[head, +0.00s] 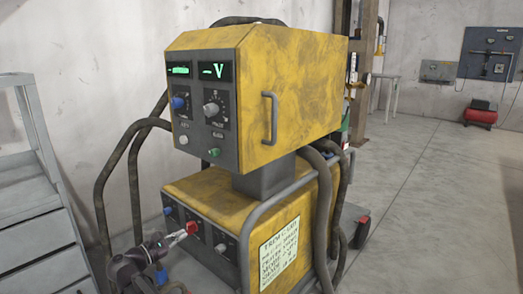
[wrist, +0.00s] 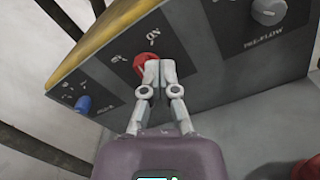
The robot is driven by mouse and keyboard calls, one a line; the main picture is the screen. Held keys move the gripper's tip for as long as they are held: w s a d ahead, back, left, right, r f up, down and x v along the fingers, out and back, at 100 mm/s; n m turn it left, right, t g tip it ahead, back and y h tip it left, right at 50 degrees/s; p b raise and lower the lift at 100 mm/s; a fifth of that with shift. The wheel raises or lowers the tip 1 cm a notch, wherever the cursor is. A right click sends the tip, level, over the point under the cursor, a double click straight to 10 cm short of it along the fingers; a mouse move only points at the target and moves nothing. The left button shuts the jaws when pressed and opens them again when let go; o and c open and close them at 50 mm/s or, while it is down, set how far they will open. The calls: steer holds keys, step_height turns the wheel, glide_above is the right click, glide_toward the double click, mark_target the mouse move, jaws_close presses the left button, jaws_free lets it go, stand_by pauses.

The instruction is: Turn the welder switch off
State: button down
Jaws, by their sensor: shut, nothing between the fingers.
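The yellow welder (head: 285,95) has a lower dark front panel with a red switch knob (head: 192,228). In the wrist view, the red knob (wrist: 146,66) sits on the dark panel, with what looks like an "ON" marking above it. My gripper (head: 184,235) is shut and empty, with its fingertips at the red knob. In the wrist view, my gripper's tips (wrist: 159,68) overlap the knob's right and lower part and hide some of it. I cannot tell whether they touch it. The switch's exact setting is hard to read.
A blue knob (wrist: 83,104) lies left of the red one, and a grey knob (wrist: 268,11) lies to the right. Dark hoses (head: 103,190) hang at the welder's left, near my arm. A grey metal rail (head: 245,225) runs around the lower box. Open floor lies right.

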steer(key=shift+x, duration=2)
steer(key=shift+w+a+f+b, duration=0.35)
steer(key=shift+w+a+r+p, duration=0.25)
steer(key=shift+a+r+p, duration=0.05)
steer(key=shift+r+p, duration=0.1)
stand_by(0.9)
steer(key=shift+w+a+r, duration=0.25)
steer(key=shift+w+a, duration=0.15)
steer(key=shift+a, duration=0.05)
steer(key=shift+d+r+p, duration=0.1)
steer(key=shift+r+p, duration=0.3)
steer(key=shift+p, duration=0.25)
steer(key=shift+s, duration=0.15)
stand_by(0.4)
glide_toward(195, 217)
steer(key=shift+d, duration=0.15)
stand_by(0.4)
steer(key=shift+s, duration=0.15)
